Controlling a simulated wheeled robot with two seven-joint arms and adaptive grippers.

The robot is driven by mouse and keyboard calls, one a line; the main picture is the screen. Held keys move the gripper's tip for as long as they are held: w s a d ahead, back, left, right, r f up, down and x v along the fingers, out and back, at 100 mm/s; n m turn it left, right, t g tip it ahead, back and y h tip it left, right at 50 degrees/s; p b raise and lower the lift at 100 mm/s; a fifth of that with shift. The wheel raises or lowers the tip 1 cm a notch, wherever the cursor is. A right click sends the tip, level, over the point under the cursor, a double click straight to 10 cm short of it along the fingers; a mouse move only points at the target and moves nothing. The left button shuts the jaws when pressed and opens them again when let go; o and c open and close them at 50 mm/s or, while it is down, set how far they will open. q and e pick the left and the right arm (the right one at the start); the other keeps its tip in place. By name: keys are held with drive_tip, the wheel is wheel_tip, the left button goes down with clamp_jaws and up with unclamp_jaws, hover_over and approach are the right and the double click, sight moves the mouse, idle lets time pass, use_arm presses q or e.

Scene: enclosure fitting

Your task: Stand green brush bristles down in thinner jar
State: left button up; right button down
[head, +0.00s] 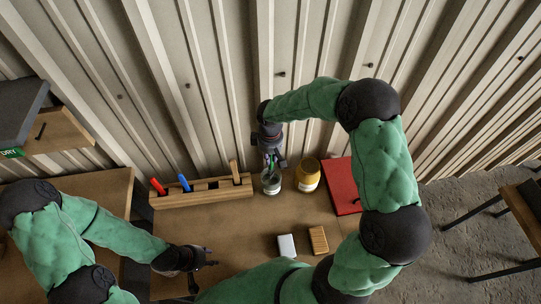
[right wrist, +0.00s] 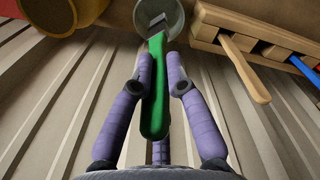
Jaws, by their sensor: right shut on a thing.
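The green brush (right wrist: 156,95) is between the two fingers of my right gripper (right wrist: 180,88), which is shut on its handle. Its metal ferrule and bristle end point at the thinner jar (right wrist: 170,14) in the right wrist view. In the head view the glass jar (head: 271,183) stands on the table, directly below my right gripper (head: 272,160). The bristle end overlaps the jar's mouth; I cannot tell how deep it is. My left gripper (head: 208,257) hangs over the table's front left, empty, and its fingers look apart.
A wooden rack (head: 210,194) holding red, blue and wooden handles stands left of the jar. A yellow jar (head: 307,177) is close on the right, beside a red flat item (head: 341,186). A white block (head: 287,246) and a brown block (head: 318,239) lie in front. The corrugated wall is behind.

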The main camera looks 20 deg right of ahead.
sight(271, 165)
use_arm(q)
drive_tip(key=shift+f+b, duration=1.9)
drive_tip(key=shift+f, duration=0.15)
use_arm(e)
drive_tip(key=shift+f, duration=2.8)
drive_tip(key=c, duration=1.1)
unclamp_jaws()
drive_tip(key=shift+c, duration=0.2)
wheel_tip(271, 165, up, 12)
use_arm(q)
drive_tip(key=shift+s, duration=0.1)
